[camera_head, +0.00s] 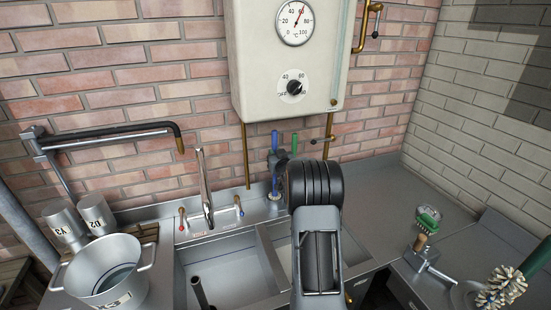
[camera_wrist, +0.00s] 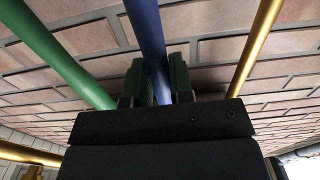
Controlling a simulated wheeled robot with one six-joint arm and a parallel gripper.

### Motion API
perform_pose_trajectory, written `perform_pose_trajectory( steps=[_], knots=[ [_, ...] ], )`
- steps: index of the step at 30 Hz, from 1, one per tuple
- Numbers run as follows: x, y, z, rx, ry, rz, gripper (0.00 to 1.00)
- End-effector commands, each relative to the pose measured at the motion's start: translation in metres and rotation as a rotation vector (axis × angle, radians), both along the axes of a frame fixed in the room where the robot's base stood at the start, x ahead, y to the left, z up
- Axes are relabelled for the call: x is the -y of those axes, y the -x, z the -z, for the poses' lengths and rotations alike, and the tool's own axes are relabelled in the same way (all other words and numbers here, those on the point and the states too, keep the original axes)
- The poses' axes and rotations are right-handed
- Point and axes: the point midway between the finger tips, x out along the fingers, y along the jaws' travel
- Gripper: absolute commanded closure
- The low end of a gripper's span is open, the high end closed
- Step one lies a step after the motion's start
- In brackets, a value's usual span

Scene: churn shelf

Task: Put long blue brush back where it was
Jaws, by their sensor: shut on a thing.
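The long blue brush (camera_head: 275,140) shows its blue handle upright at the back of the counter, against the brick wall. In the wrist view the blue handle (camera_wrist: 148,35) runs between my gripper's fingers (camera_wrist: 158,85). My gripper is shut on it. In the head view my gripper (camera_head: 275,160) is partly hidden by my own arm. The brush's lower end is small and partly hidden, near a pale round shape at the back of the counter. I cannot tell whether it touches the counter.
A green handle (camera_head: 294,142) stands just right of the blue one; it also shows in the wrist view (camera_wrist: 55,55). A brass pipe (camera_wrist: 255,45) is close on the other side. A tap (camera_head: 204,190), sinks and a metal pot (camera_head: 145,282) are left.

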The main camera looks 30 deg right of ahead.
Motion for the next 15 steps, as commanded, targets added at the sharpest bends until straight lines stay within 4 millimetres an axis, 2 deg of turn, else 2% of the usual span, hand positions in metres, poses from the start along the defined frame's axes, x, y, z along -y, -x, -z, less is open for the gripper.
perform_pose_trajectory(
  steps=[3, 15],
  knots=[
    [0.0, 0.0, 0.015, -0.001, -0.002, 0.001, 1.0],
    [0.001, -0.004, 0.023, 0.002, 0.0, 0.001, 1.0]
  ],
)
